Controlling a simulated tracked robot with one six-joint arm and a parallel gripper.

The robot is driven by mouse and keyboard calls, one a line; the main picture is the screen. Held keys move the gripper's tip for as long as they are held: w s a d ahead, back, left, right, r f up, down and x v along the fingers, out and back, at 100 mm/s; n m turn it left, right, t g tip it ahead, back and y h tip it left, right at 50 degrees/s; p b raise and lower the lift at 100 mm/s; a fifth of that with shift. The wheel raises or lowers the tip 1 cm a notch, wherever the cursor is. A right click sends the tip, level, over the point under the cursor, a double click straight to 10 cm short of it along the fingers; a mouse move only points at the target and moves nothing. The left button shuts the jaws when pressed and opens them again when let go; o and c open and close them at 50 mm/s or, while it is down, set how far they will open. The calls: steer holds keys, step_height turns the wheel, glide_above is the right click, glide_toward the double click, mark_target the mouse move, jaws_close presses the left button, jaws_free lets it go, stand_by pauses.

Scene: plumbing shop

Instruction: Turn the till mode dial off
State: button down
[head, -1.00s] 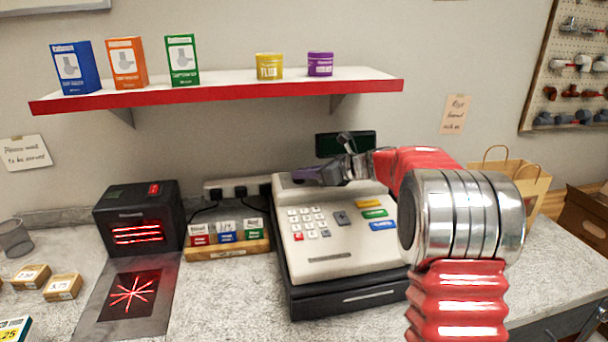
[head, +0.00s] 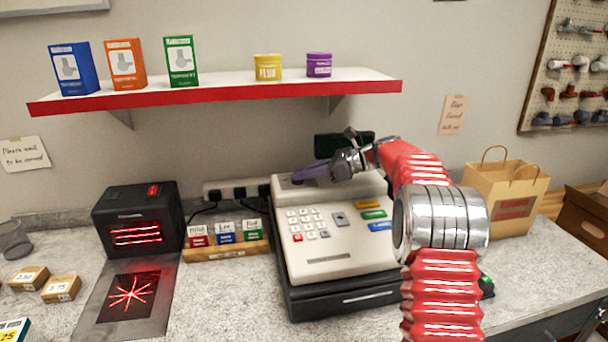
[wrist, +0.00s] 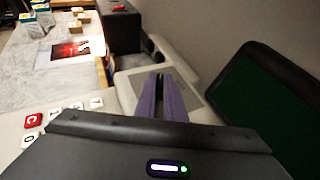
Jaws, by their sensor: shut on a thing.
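The till (head: 330,262) is a cream cash register on a black drawer, with number keys and coloured buttons. The mode dial is at its upper left top; my fingers cover nearly all of it in both views. My gripper (head: 297,177) has purple fingers and reaches in from the right, shut on the dial. In the wrist view my gripper (wrist: 161,77) has its fingertips down at a grey panel (wrist: 188,92) on the till's top. I cannot make out the dial's pointer or marks.
The till's dark display (head: 330,146) stands just behind my gripper, and a red-edged shelf (head: 230,97) hangs above. A black scanner (head: 137,213) and a card tray (head: 226,252) are to the left. A paper bag (head: 507,195) stands at right.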

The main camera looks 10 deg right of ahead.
steer(key=shift+f, duration=0.2)
steer(key=c, duration=1.8)
jaws_free()
steer(key=shift+c, duration=0.2)
steer(key=shift+r, duration=0.1)
steer(key=shift+s+d+r, duration=0.15)
steer(key=shift+d, duration=0.2)
steer(key=v, duration=1.3)
